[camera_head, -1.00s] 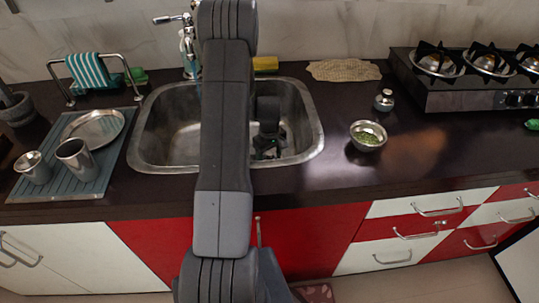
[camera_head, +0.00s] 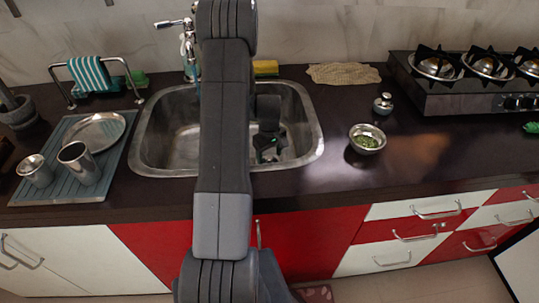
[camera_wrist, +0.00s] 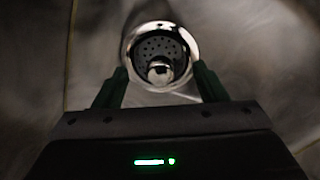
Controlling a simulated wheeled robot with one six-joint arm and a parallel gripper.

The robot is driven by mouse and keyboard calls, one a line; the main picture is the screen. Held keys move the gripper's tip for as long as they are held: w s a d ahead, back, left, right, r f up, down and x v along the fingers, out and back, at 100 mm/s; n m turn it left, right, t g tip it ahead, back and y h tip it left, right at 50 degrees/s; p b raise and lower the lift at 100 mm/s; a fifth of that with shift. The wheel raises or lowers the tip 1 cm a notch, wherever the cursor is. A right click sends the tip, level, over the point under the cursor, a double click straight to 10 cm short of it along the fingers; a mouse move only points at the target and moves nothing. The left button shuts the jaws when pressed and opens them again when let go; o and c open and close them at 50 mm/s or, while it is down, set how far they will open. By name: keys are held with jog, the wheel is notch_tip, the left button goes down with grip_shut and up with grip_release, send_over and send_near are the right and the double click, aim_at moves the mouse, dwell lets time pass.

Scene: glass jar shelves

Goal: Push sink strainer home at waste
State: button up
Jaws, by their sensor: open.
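The sink strainer (camera_wrist: 160,48) shows in the wrist view as a round metal basket with small holes and a shiny central knob. It sits at the waste (camera_wrist: 128,42), whose bright ring surrounds it; I cannot tell how deep it is seated. My gripper (camera_wrist: 160,84) is open, with one green-edged finger on each side of the strainer's near part. Nothing is clamped between the fingers, and contact is not clear. In the head view my gripper (camera_head: 270,150) is down inside the steel sink (camera_head: 172,148). The strainer is hidden there.
The sink walls surround my gripper. The tap (camera_head: 189,45) stands behind the sink, beside my arm. A steel bowl of green herbs (camera_head: 367,139) is right of the sink. A drying mat (camera_head: 60,190) with a plate and two cups is left. The counter front right is clear.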

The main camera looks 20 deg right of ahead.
jog(key=shift+r+p, duration=0.55)
jog(key=shift+r, duration=0.7)
notch_tip(320, 180, up, 14)
dwell(0.4)
jog(key=shift+f, duration=0.25)
dwell(0.6)
notch_tip(320, 180, down, 14)
jog(key=shift+r, duration=0.15)
jog(key=shift+r, duration=0.1)
dwell(0.5)
